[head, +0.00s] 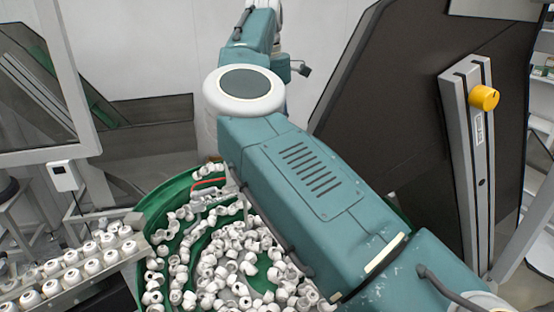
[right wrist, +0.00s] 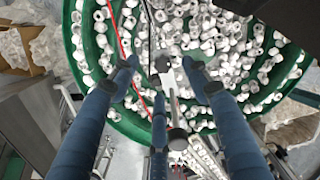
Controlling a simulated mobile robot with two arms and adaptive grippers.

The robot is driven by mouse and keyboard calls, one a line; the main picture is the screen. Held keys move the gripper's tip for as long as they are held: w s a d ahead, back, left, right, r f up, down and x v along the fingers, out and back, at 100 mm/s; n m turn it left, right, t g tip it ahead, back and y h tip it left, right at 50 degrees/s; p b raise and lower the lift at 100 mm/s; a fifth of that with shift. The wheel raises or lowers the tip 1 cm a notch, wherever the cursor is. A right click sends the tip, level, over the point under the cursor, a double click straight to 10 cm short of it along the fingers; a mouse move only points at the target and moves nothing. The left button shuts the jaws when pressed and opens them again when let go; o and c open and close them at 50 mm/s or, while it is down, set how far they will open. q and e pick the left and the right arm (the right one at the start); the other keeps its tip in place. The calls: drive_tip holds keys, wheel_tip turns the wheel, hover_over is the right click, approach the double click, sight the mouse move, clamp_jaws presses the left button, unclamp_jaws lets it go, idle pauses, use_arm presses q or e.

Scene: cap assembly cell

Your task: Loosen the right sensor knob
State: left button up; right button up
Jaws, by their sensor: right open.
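In the right wrist view, my right gripper (right wrist: 160,74) is open, with its blue fingers spread above the green bowl (right wrist: 140,128). Between the fingers is a slim metal bracket (right wrist: 172,102) with a small dark knob (right wrist: 162,65) at its upper end and a rounded grey knob-like end (right wrist: 177,139) at its lower end. I cannot tell which one is the right sensor knob. No finger clearly touches either one. In the head view my right arm crosses the picture and its gripper is out of sight. My left gripper is not in view.
The green bowl (head: 150,208) holds many white caps (head: 232,262), partly hidden by my arm. A red cable (right wrist: 122,45) runs beside the bracket. A track of caps (head: 75,265) is at left. A yellow knob (head: 484,97) sits on a grey post (head: 467,170) at right.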

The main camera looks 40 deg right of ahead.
drive_tip(key=shift+y, duration=0.4)
drive_tip(key=f, duration=0.2)
drive_tip(key=a+f+p, duration=0.1)
drive_tip(key=f, duration=0.1)
drive_tip(key=a+f, duration=0.1)
drive_tip(key=shift+w+f+p, duration=0.2)
drive_tip(key=shift+f+p, duration=0.15)
drive_tip(key=shift+f, duration=0.05)
drive_tip(key=f, duration=0.2)
drive_tip(key=f+p, duration=0.1)
drive_tip(key=shift+d+f, duration=0.3)
drive_tip(key=shift+f, duration=0.25)
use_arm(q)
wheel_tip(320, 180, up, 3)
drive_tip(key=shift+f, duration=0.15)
use_arm(e)
drive_tip(key=shift+a+f, duration=0.1)
drive_tip(key=shift+c, duration=0.5)
drive_tip(key=c, duration=1)
